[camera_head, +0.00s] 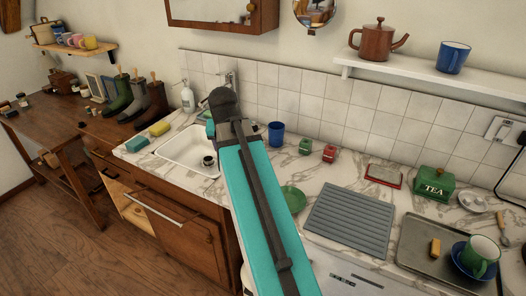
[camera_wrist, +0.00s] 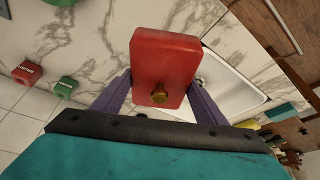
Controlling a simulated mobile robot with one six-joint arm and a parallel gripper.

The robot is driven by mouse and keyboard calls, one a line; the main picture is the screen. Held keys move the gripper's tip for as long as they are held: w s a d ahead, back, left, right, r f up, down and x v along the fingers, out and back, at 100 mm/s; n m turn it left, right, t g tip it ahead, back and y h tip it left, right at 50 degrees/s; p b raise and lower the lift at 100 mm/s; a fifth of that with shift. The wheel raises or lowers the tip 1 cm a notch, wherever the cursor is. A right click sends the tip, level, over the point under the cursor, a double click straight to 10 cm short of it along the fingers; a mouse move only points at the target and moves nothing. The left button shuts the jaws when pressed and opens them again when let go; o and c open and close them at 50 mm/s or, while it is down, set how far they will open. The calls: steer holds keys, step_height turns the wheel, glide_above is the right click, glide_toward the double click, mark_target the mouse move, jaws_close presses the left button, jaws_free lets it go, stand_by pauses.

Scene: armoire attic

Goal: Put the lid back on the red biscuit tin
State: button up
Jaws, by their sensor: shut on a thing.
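My gripper (camera_wrist: 162,84) is shut on a red rectangular lid (camera_wrist: 165,55) with a brass knob, one purple finger on each side. The lid is held above the counter near the sink. A low red-rimmed rectangular thing with a grey-brown top (camera_head: 384,175) sits on the counter at the back, left of the green TEA tin (camera_head: 434,184). It looks like the open red biscuit tin, though its inside is unclear. It stands well to the right of my arm's end.
The sink (camera_head: 190,148) is beside my arm. A blue cup (camera_head: 276,133), a small green canister (camera_head: 305,146) and a small red canister (camera_head: 330,152) line the back. A grey drain mat (camera_head: 350,215) and a tray (camera_head: 415,258) with a green mug (camera_head: 480,256) lie to the right.

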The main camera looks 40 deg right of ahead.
steer(key=w+a+n+y, duration=0.1)
steer(key=w+a+n, duration=0.2)
steer(key=a, duration=0.5)
steer(key=w+a+r+n+y, duration=0.1)
steer(key=w+a+n, duration=0.1)
steer(key=a, duration=0.7)
steer(key=w+a+n+t+y, duration=0.1)
steer(key=w+a+n, duration=0.2)
steer(key=a, duration=0.6)
steer(key=shift+w+r+n, duration=0.2)
steer(key=shift+w+n, duration=0.1)
steer(key=shift+w, duration=0.4)
steer(key=shift+s, duration=0.15)
